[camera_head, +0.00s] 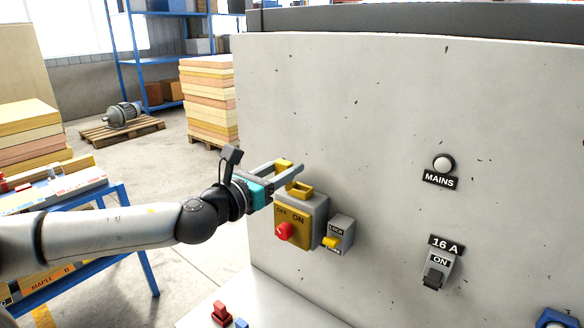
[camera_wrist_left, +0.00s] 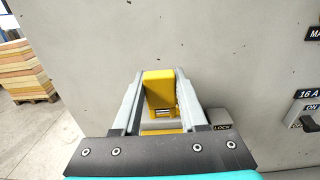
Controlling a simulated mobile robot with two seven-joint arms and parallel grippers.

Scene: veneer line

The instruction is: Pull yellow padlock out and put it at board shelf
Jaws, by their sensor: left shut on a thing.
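The yellow padlock (camera_wrist_left: 158,86) is a yellow block between the fingers of my left gripper (camera_wrist_left: 156,80) in the left wrist view. In the head view the left gripper (camera_head: 292,170) is shut on the padlock (camera_head: 283,163), which is partly hidden by a finger. The padlock is just above a yellow bracket (camera_head: 299,188) on top of a grey switch box (camera_head: 318,215). I cannot tell whether padlock and bracket touch. The box has a yellow front with a red knob (camera_head: 284,231). A pale shelf (camera_head: 268,300) juts out at the board's foot. My right gripper is not in view.
A red item (camera_head: 221,313) and a blue item (camera_head: 241,322) are on the shelf's left part. A small lock box with a yellow lever (camera_head: 331,242) sits right of the switch box. A blue-framed table (camera_head: 141,238) stands left.

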